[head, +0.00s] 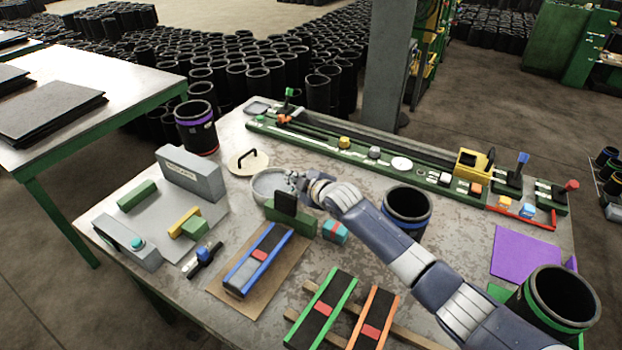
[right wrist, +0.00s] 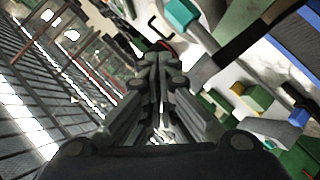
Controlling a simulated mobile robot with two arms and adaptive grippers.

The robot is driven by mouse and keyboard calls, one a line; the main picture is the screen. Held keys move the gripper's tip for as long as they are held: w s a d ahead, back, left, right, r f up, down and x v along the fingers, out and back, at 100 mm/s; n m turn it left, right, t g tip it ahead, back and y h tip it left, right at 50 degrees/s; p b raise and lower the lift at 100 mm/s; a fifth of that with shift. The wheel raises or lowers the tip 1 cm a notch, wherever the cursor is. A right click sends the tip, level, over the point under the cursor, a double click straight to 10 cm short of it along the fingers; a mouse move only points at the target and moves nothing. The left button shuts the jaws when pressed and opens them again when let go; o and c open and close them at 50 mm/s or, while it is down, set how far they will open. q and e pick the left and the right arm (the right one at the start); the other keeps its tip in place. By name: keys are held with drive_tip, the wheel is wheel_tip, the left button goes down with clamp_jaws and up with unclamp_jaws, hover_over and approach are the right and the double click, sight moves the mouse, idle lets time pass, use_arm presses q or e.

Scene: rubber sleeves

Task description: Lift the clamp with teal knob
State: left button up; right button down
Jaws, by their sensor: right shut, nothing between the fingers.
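A grey block-shaped fixture (head: 128,250) with a round teal knob (head: 137,243) on top lies at the left front edge of the table in the head view. It is the only teal-knobbed thing I can make out. My right gripper (head: 291,179) is well to the right of it, over the round grey dish, apart from the knob. In the right wrist view, the right gripper's fingers (right wrist: 158,66) are together with nothing between them. My left gripper does not show.
The grey dish (head: 266,188) and a green block with a black upright plate (head: 286,203) are close to my right gripper. A blue-knobbed clamp (head: 205,252) stands near a blue-edged strip (head: 259,258). A black cylinder with a blue band (head: 408,209) stands beside my right arm.

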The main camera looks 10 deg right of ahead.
use_arm(q)
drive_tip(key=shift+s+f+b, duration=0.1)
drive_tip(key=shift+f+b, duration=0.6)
drive_tip(key=shift+b, duration=0.55)
use_arm(e)
drive_tip(key=w+r+v, duration=0.1)
drive_tip(key=v, duration=0.9)
drive_tip(key=shift+d+r, duration=0.35)
drive_tip(key=shift+d, duration=0.05)
